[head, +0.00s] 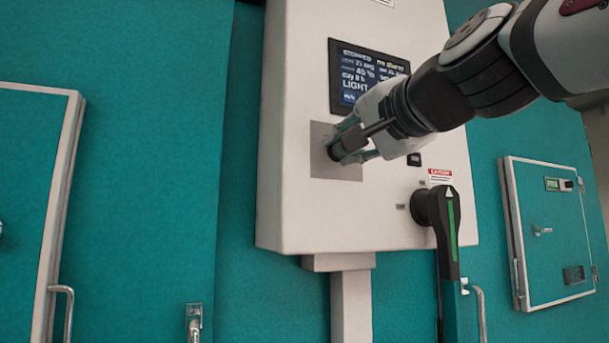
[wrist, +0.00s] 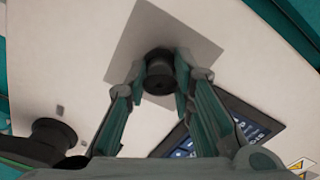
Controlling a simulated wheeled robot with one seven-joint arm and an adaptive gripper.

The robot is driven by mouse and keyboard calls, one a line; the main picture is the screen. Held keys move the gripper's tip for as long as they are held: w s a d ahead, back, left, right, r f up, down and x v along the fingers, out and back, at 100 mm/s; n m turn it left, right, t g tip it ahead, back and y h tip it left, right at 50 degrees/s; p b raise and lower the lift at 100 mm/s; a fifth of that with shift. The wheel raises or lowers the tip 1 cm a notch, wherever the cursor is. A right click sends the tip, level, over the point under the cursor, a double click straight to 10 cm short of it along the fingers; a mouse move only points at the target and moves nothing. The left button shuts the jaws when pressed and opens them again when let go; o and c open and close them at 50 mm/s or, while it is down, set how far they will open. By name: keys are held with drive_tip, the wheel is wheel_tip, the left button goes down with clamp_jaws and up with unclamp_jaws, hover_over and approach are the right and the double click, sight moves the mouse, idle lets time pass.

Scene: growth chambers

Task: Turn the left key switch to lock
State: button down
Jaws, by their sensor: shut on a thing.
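A dark round key switch (wrist: 158,72) stands out from a grey square plate (wrist: 190,25) on the white control box. In the head view the plate (head: 321,165) is at the box's left side, below the screen, and the switch is mostly hidden by my fingers. My gripper (head: 352,143) reaches in from the upper right. In the wrist view its two fingers (wrist: 156,88) are on either side of the switch, shut on it. The switch's lock marking and any key cannot be made out.
The lit screen (head: 366,72) is just above my gripper. A large black rotary handle (head: 445,232) with a green stripe is at the box's lower right, under a red-and-white danger label (head: 440,176). Teal doors with metal handles flank the white box (head: 290,215).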

drive_tip(key=shift+f, duration=0.1)
idle(0.4)
drive_tip(key=c, duration=1.4)
unclamp_jaws()
drive_tip(key=shift+o, duration=0.2)
drive_tip(key=shift+s, duration=0.1)
drive_tip(key=v, duration=1.1)
drive_tip(key=shift+s, duration=0.35)
drive_tip(key=shift+d, duration=0.15)
